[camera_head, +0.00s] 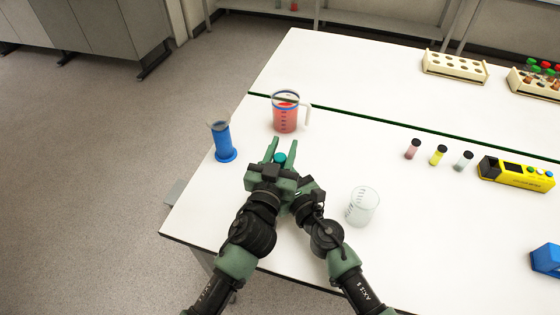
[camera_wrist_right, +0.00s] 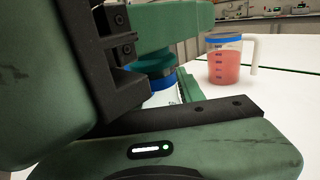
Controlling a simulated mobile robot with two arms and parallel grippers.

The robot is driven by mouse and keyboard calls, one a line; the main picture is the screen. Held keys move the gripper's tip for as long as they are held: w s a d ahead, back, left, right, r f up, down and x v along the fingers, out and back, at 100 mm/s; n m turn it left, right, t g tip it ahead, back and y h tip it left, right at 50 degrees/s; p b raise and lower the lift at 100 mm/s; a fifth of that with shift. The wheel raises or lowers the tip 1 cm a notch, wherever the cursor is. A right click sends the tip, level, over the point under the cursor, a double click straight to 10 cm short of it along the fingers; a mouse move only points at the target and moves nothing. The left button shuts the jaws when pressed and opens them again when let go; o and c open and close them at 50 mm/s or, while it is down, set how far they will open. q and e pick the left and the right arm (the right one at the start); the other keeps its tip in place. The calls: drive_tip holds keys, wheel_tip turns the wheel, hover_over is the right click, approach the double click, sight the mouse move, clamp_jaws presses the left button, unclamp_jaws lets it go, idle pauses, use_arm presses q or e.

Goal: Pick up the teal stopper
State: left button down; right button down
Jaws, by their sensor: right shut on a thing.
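The teal stopper (camera_head: 280,158) sits between the spread fingers of my left gripper (camera_head: 280,149) in the head view. In the right wrist view the teal stopper (camera_wrist_right: 153,63) sits on top of a clear bottle with a blue neck ring (camera_wrist_right: 163,81). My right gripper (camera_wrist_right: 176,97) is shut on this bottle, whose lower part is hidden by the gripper. In the head view the bottle and the right fingertips are hidden under my left gripper. The left fingers reach past both sides of the stopper; I cannot tell whether they touch it.
A jug of red liquid (camera_head: 285,115) stands just beyond the grippers, a blue cylinder (camera_head: 222,142) to the left, and an empty beaker (camera_head: 362,206) to the right. Small vials (camera_head: 438,155) and a yellow device (camera_head: 516,174) are farther right.

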use_arm(q)
drive_tip(key=shift+r, duration=0.2)
wheel_tip(320, 180, up, 10)
drive_tip(key=shift+f, duration=0.2)
idle(0.8)
use_arm(e)
drive_tip(key=c, duration=0.8)
unclamp_jaws()
drive_tip(key=v, duration=1.2)
